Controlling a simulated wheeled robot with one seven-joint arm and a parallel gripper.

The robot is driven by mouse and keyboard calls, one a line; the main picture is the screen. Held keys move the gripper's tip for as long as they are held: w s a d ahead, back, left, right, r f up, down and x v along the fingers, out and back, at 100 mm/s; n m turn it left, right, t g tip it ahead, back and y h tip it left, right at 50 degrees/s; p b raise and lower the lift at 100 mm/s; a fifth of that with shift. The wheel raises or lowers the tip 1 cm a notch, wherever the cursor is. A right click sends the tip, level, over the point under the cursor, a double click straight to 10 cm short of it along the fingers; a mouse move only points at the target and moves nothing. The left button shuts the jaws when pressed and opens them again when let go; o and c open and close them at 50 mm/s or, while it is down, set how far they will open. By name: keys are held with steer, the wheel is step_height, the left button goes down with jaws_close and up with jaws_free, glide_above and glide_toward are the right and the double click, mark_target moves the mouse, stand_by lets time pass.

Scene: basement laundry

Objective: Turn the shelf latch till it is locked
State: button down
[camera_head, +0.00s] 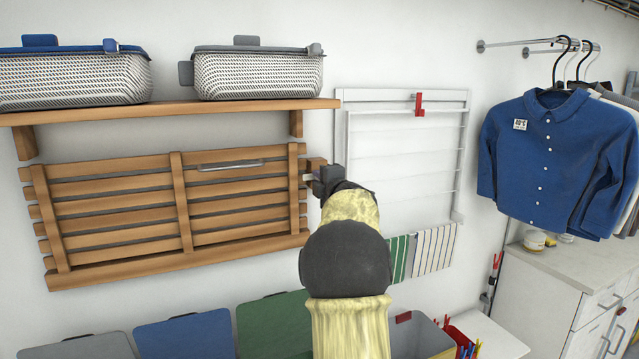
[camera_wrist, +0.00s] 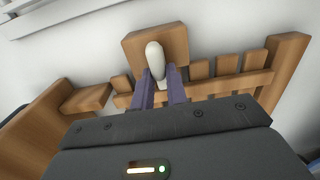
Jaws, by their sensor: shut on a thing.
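The slatted wooden shelf (camera_head: 120,215) is folded up flat against the wall, with a metal bar handle (camera_head: 230,165) near its top. The latch is a pale rounded knob (camera_wrist: 155,58) on a wooden block (camera_wrist: 174,44), which also shows in the head view (camera_head: 315,164) at the shelf's upper right corner. My gripper (camera_wrist: 160,85) is shut on the latch knob, one dark finger on each side. In the head view my gripper (camera_head: 322,180) and arm hide the latch knob, so how far it is turned cannot be told there.
A fixed wooden shelf (camera_head: 180,110) above carries two woven baskets (camera_head: 75,80). A white wall drying rack (camera_head: 405,150) with a red clip (camera_head: 419,104) is close on the right. Coloured bins (camera_head: 185,335) stand below. A blue shirt (camera_head: 545,145) hangs farther right.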

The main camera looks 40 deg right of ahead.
steer(key=shift+f, duration=0.15)
steer(key=c, duration=1.4)
jaws_free()
steer(key=b+v, duration=0.3)
steer(key=v, duration=1.4)
steer(key=shift+s+b, duration=0.2)
steer(key=shift+b, duration=0.15)
